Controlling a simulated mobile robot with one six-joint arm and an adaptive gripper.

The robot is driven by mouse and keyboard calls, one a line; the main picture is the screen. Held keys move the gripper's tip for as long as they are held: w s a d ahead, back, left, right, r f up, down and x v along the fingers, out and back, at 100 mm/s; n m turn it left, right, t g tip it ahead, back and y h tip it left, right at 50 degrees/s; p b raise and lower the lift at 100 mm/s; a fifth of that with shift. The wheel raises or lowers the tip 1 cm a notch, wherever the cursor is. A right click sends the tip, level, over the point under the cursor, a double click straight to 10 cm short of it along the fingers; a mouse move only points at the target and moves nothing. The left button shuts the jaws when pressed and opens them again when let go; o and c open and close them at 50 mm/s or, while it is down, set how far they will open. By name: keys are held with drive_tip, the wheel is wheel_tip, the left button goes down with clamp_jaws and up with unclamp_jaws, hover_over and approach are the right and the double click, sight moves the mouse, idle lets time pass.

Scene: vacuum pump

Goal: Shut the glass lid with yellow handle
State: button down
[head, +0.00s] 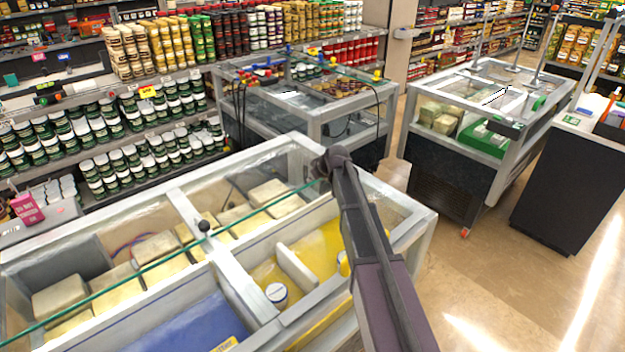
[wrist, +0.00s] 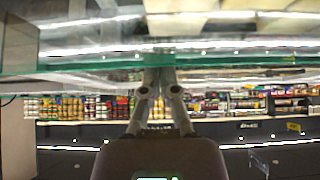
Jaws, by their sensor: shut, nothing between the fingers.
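Near me is a chest freezer (head: 420,222) with a glass lid (head: 120,278) whose long edge shows green. A small black knob (head: 204,226) stands by this edge; I see no yellow handle on this lid. Small yellow pieces (head: 377,76) show at the glass top of the freezer behind, beside blue and red ones; I cannot tell which is the handle of the task. My gripper (head: 322,166) is shut and empty at the right end of the near lid's green edge. In the wrist view my fingers (wrist: 160,72) meet the green glass edge (wrist: 100,64); contact is unclear.
The near freezer holds pale blocks (head: 270,193) and a yellow compartment (head: 318,243). Another glass-topped freezer (head: 300,105) stands behind, and one more (head: 455,145) stands right. Stocked shelves (head: 110,150) line the left. Open floor (head: 475,265) lies to the right.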

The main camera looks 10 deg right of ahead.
drive_tip(key=w+a, duration=0.2)
drive_tip(key=w, duration=0.1)
drive_tip(key=shift+r, duration=0.1)
drive_tip(key=p+v, duration=0.2)
drive_tip(key=v, duration=0.1)
drive_tip(key=shift+s+r+p, duration=0.2)
drive_tip(key=shift+p, duration=0.2)
drive_tip(key=shift+p+v, duration=2.55)
drive_tip(key=shift+v, duration=0.65)
drive_tip(key=shift+d, duration=0.15)
